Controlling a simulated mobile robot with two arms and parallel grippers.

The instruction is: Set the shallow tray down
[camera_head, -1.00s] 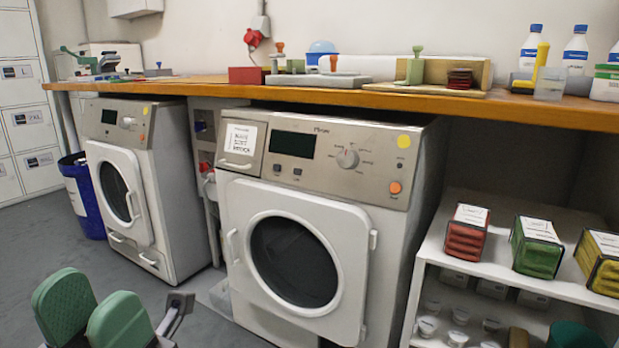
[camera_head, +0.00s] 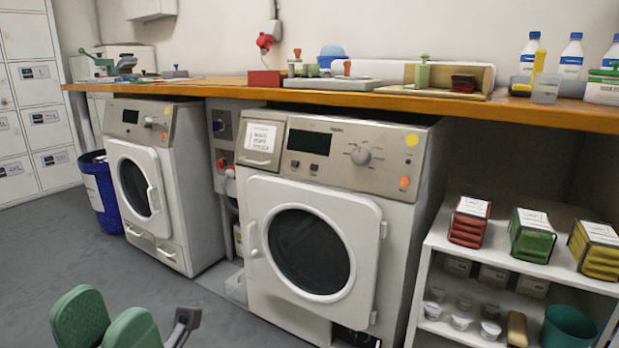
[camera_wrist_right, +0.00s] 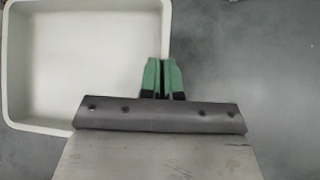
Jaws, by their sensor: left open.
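The shallow tray (camera_wrist_right: 85,128) is off-white with a raised rim and looks empty. It fills the left of the right wrist view, above grey floor; I cannot tell how high. My right gripper (camera_wrist_right: 162,62) has its green fingers close together on the tray's right-hand rim. The tray does not show in the head view. My left gripper (camera_head: 105,312) is at the bottom left of the head view, its green fingers apart and empty, over the floor.
Two white washing machines (camera_head: 146,190) (camera_head: 312,212) stand under a wooden bench (camera_head: 350,100) holding tools and bottles. A white shelf unit (camera_head: 455,250) with red, green and yellow packs is at right. A blue bin (camera_head: 103,195) stands at left. Grey floor (camera_head: 50,250) is clear at front left.

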